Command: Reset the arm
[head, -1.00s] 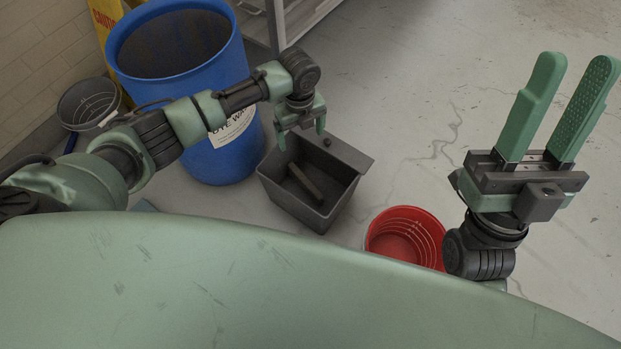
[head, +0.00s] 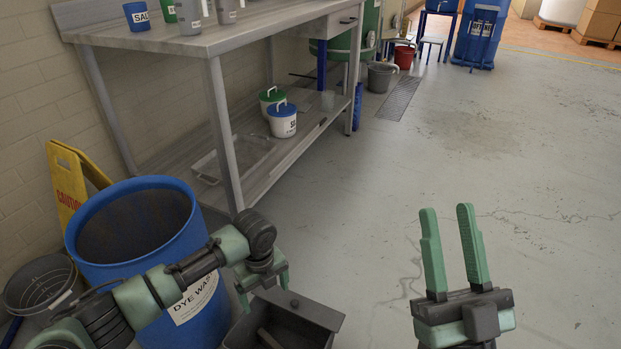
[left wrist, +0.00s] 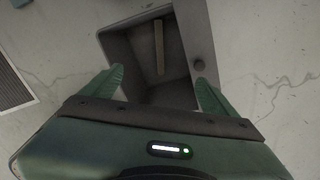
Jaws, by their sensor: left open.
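My left arm comes in from the left, bent past the blue barrel. A thin bar (left wrist: 159,46) lies in the bin. My right gripper (head: 447,209) points up at the lower right, its two green fingers apart and empty. The rest of the right arm is cut off by the frame.
The blue dye-waste barrel (head: 196,292) stands close to my left arm. Behind it are a yellow caution sign (head: 66,190) and a grey bucket (head: 38,283). A metal table (head: 215,42) runs along the wall. The floor at centre and right is open.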

